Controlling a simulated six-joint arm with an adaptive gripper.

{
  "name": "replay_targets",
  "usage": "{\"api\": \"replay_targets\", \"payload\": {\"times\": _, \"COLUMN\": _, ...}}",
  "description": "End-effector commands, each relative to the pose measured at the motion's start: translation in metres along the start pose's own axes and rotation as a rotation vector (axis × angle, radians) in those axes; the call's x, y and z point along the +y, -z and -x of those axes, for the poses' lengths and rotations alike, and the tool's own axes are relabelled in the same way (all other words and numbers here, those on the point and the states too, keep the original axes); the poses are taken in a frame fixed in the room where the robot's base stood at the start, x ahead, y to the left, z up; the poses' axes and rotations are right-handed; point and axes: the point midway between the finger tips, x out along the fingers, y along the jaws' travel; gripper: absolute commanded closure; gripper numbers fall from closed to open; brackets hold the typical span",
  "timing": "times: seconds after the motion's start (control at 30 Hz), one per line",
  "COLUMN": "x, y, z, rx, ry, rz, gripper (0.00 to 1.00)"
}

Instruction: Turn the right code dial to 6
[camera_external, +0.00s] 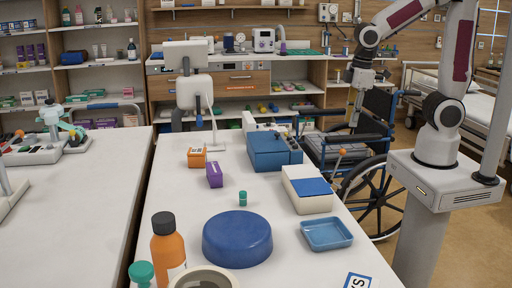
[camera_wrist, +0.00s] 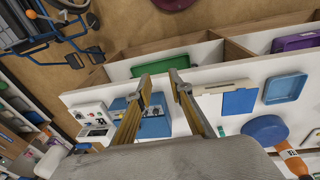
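A blue box (camera_external: 268,152) stands on the white table near its far right side. It also shows in the wrist view (camera_wrist: 158,127), partly hidden by my fingers. Small dark round parts on its face in the wrist view may be the code dials; they are too small to read, and I cannot tell the right dial's number. My gripper (camera_external: 354,118) hangs above and to the right of the blue box, over the wheelchair in the external view. In the wrist view my gripper (camera_wrist: 162,85) has its two fingers apart with nothing between them.
A white box with a blue top (camera_external: 308,190), a blue tray (camera_external: 326,233), a blue round tub (camera_external: 237,240), an orange bottle (camera_external: 168,246) and small orange and purple boxes share the table (camera_external: 180,208). A wheelchair (camera_external: 350,150) stands beside it.

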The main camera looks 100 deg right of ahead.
Motion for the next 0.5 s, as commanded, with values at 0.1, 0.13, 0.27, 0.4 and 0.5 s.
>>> {"api": "replay_targets", "payload": {"times": 0.1, "x": 0.013, "y": 0.017, "z": -0.011, "rx": -0.017, "ry": -0.024, "rz": 0.146, "gripper": 0.79}}
{"api": "replay_targets", "payload": {"times": 0.13, "x": 0.016, "y": 0.02, "z": -0.013, "rx": -0.02, "ry": -0.03, "rz": 0.186, "gripper": 0.79}}
{"api": "replay_targets", "payload": {"times": 0.27, "x": 0.028, "y": 0.036, "z": -0.022, "rx": -0.029, "ry": -0.054, "rz": 0.358, "gripper": 0.79}}
{"api": "replay_targets", "payload": {"times": 0.4, "x": 0.04, "y": 0.051, "z": -0.03, "rx": -0.04, "ry": -0.076, "rz": 0.539, "gripper": 0.79}}
{"api": "replay_targets", "payload": {"times": 0.5, "x": 0.048, "y": 0.062, "z": -0.035, "rx": -0.047, "ry": -0.092, "rz": 0.669, "gripper": 0.79}}
